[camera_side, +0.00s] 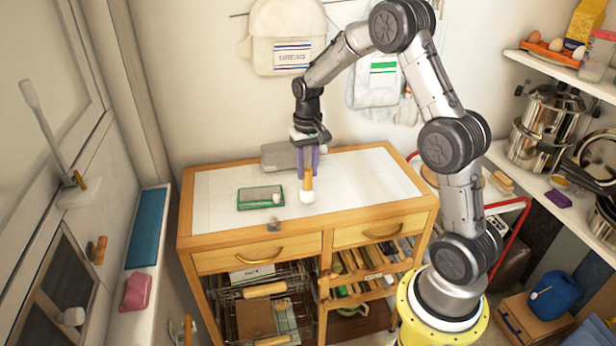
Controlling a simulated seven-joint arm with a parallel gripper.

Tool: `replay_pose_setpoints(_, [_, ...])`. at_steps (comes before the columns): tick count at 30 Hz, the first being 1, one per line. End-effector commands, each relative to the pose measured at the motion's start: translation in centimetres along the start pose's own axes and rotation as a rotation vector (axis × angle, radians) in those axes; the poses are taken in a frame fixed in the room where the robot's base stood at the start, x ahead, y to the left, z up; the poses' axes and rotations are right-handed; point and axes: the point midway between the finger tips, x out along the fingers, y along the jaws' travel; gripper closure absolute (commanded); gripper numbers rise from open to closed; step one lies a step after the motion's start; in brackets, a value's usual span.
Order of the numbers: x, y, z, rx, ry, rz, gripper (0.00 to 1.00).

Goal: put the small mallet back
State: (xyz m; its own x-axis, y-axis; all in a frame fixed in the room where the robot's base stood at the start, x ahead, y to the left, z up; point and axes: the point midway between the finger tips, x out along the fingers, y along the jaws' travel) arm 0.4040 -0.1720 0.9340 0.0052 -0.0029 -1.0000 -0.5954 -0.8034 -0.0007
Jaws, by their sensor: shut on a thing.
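The small mallet has a light wooden handle (308,178) and a white head (307,196). It is upright with its head down, over the white top of the wooden cabinet (355,180). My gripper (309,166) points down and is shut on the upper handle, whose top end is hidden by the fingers. I cannot tell whether the head touches the cabinet top or hangs just above it.
A green-framed box (260,198) lies left of the mallet, with a small grey object (274,225) near the front edge. A grey flat item (281,156) stands behind. The right part of the top is clear. Shelves with pots (535,145) stand at right.

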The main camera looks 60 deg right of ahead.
Motion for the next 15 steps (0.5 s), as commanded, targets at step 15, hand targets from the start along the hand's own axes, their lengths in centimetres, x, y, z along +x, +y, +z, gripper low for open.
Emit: replay_pose_setpoints(15, [2.7, 0.0, 0.2, 0.0, -0.003, 0.001, 1.0])
